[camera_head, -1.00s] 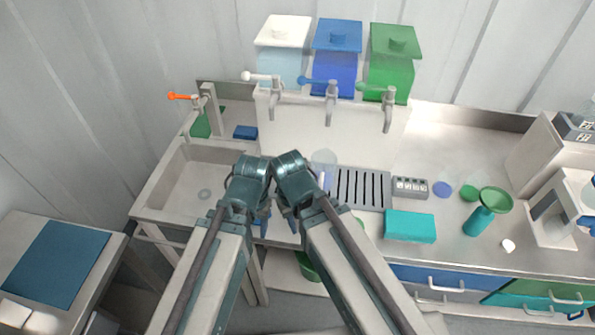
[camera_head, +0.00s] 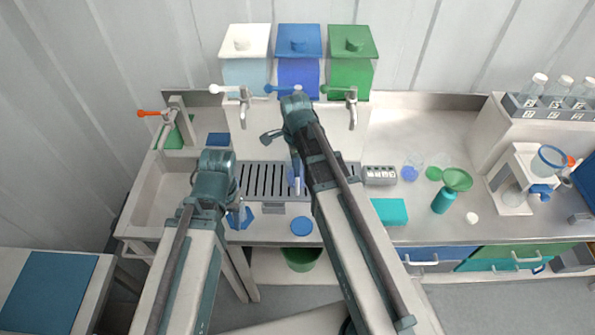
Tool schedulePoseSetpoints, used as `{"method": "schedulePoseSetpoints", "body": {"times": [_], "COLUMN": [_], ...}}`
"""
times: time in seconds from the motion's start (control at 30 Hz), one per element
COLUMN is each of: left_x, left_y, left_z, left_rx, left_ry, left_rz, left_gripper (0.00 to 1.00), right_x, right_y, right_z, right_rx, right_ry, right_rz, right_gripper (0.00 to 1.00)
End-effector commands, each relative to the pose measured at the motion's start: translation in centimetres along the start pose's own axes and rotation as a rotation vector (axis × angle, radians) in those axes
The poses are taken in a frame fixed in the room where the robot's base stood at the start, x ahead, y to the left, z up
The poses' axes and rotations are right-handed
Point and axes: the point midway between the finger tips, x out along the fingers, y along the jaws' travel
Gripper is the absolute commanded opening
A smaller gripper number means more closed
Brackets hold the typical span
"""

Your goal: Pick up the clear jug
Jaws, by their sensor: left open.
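A narrow see-through vessel with a bluish tint (camera_head: 296,179), which may be the clear jug, stands at the slotted drip grille; my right arm partly hides it. My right gripper (camera_head: 284,138) is above and in front of the grille, close to that vessel; its fingers are small and dark, and I cannot tell whether they are apart or touching it. My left gripper (camera_head: 216,193) is open and empty, over the left end of the counter, apart from the vessel. A faint clear round outline (camera_head: 414,160) also shows on the counter to the right.
White, blue (camera_head: 298,62) and green tanks with taps stand behind the grille (camera_head: 262,180). To the right are a teal block (camera_head: 389,212), a green funnel on a bottle (camera_head: 456,180) and a flask rack (camera_head: 540,106). A sink (camera_head: 160,196) lies left.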

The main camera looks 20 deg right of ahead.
Motion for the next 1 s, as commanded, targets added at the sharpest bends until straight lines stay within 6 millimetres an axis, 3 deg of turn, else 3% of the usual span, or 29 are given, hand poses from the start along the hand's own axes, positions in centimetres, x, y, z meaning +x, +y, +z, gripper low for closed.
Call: {"method": "schedulePoseSetpoints", "body": {"times": [0.27,0.8,1.0], "left_x": [0.9,8.1,8.7], "left_y": [0.1,0.8,0.8], "left_z": [-0.1,-0.5,-0.5], "left_rx": [0.001,0.005,0.004], "left_ry": [0.000,0.000,0.000], "left_rz": [0.000,-0.001,-0.001], "left_gripper": [0.51,0.51,0.51], "right_x": [0.9,8.1,8.8], "right_y": [0.0,0.0,0.0], "right_z": [0.0,0.0,0.0], "right_rx": [0.006,0.003,0.003], "right_ry": [0.000,0.000,0.000], "right_rz": [0.000,0.000,0.000], "right_gripper": [0.32,0.32,0.32]}}
